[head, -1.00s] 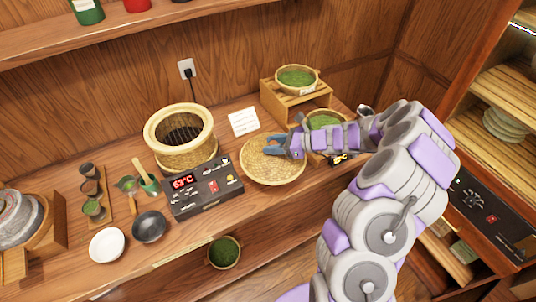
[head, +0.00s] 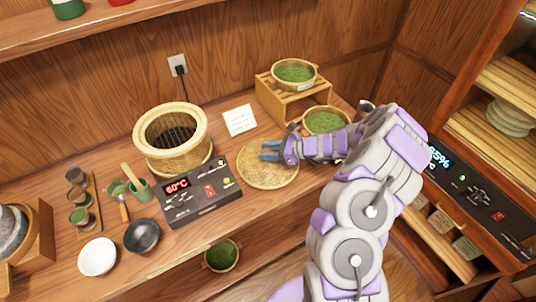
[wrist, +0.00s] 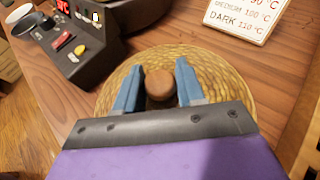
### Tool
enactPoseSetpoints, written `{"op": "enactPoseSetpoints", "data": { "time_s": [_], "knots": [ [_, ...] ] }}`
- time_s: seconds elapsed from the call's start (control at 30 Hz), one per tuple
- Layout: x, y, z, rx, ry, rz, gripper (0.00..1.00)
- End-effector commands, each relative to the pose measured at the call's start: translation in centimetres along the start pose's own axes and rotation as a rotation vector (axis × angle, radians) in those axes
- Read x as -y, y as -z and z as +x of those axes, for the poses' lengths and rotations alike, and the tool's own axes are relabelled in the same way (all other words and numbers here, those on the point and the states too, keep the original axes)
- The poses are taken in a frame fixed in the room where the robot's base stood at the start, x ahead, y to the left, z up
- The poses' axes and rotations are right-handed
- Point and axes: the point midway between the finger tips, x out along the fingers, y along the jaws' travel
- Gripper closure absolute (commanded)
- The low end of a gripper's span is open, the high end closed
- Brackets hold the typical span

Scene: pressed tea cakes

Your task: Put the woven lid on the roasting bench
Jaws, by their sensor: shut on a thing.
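The woven lid (head: 264,178) is a round, flat straw disc with a brown knob (wrist: 158,84). It lies flat over the roasting bench (head: 232,221), just right of the control box; I cannot tell whether it touches the wood. My gripper (head: 266,149) is above the lid's middle. In the wrist view, its blue fingers (wrist: 156,74) stand on either side of the knob, shut on it, with the woven disc (wrist: 215,75) spread below. The lid's right edge is partly hidden by my arm.
A round woven roaster (head: 153,150) stands open behind the control box (head: 196,192), which reads 60°C. A white card (head: 240,120) is behind the lid. A tea basket (head: 325,121) and a wooden stand (head: 293,103) are at right. Bowls (head: 98,257) lie at front left.

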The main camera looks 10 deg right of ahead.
Motion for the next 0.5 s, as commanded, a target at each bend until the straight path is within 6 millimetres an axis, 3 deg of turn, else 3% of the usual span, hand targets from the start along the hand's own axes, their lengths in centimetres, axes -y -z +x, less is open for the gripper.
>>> {"op": "enactPoseSetpoints", "data": {
  "time_s": [0.1, 0.4, 0.43, 0.5],
  "knots": [
    [0.02, 1.1, 0.41, 0.0, 0.0, 0.0, 1.0],
    [0.0, 1.16, 0.46, 0.001, 0.0, -0.001, 1.0],
    [-0.01, 1.16, 0.45, 0.001, -0.001, -0.001, 0.59],
    [-0.02, 1.13, 0.44, 0.001, -0.001, -0.001, 0.53]
  ]
}}
